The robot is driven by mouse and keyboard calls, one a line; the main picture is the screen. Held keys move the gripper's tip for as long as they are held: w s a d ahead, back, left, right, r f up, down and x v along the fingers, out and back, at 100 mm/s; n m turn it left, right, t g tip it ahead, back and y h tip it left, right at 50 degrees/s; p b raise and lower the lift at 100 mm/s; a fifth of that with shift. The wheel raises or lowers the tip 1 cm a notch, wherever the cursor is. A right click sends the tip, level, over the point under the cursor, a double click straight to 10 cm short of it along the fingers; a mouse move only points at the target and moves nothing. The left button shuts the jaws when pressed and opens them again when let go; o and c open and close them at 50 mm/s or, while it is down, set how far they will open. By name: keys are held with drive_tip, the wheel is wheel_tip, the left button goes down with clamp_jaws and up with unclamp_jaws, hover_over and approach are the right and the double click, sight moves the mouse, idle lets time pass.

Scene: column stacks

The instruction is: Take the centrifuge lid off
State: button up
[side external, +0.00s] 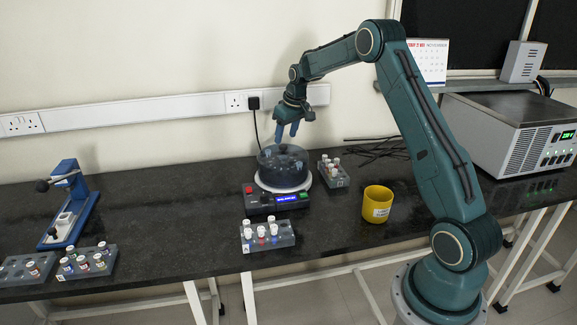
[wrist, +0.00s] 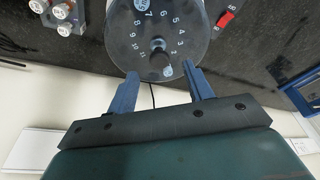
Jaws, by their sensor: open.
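The centrifuge (side external: 283,187) stands on the dark bench with a smoky see-through lid (side external: 283,160) on top. In the wrist view the round lid (wrist: 125,38) shows a ring of numbers and a dark knob (wrist: 157,60) at its middle. Pale blue tube tops show at opposite sides of the numbered ring. My gripper (side external: 287,136) points down just above the lid. Its two blue fingers are apart and empty; in the wrist view the gripper (wrist: 160,80) has the knob ahead of and between its fingertips. Whether a finger touches the lid cannot be told.
A rack of capped vials (side external: 267,236) stands in front of the centrifuge, another rack (side external: 333,173) close at its right. A yellow cup (side external: 377,205) is further right. A blue stand (side external: 70,205) and two vial racks are at left. Bench is clear left of the centrifuge.

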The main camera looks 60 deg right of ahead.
sight(283, 145)
drive_tip(key=shift+x, duration=2.2)
drive_tip(key=shift+d, duration=0.1)
clamp_jaws()
